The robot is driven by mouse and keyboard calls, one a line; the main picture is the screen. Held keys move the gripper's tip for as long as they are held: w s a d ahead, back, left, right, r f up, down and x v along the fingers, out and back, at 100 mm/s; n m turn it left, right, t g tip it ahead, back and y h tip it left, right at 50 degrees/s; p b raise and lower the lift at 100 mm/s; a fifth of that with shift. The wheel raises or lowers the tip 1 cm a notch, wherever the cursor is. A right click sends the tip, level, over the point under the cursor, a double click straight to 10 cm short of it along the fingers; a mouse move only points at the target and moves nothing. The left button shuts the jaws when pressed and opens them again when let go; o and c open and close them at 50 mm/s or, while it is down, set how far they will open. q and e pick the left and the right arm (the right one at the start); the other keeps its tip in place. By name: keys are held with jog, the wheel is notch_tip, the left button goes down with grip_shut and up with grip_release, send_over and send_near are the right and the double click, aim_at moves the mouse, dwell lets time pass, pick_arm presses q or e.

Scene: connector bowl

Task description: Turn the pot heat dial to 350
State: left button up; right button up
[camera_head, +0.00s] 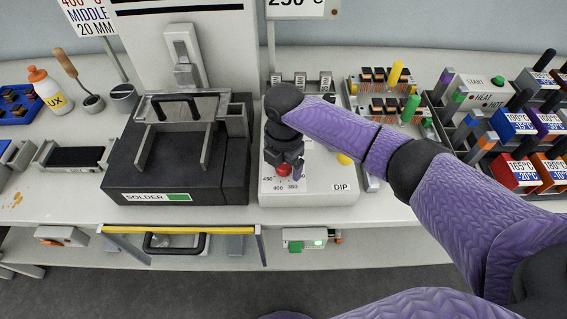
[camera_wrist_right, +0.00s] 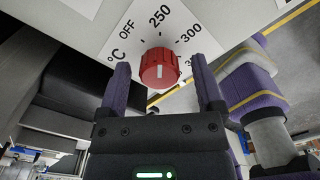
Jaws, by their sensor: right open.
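The red heat dial (camera_head: 284,170) sits on the sloping front of the white pot unit marked DIP (camera_head: 320,189). In the head view the numbers 450, 400 and 350 show below it. In the right wrist view the dial (camera_wrist_right: 160,68) has a short white mark on its face, and OFF, 250 and 300 are printed around it. I cannot tell which number the mark points to. My right gripper (camera_head: 285,157) is open at the dial. In the wrist view its fingers (camera_wrist_right: 162,82) stand apart on either side of the dial, with gaps showing. My left gripper is out of view.
The black solder unit (camera_head: 175,165) stands close left of the pot unit. Yellow and green handled parts (camera_head: 396,73) and a rack of labelled blocks (camera_head: 514,123) are to the right. A drawer handle (camera_head: 174,243) is below the counter.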

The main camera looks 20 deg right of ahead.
grip_shut()
dwell(0.3)
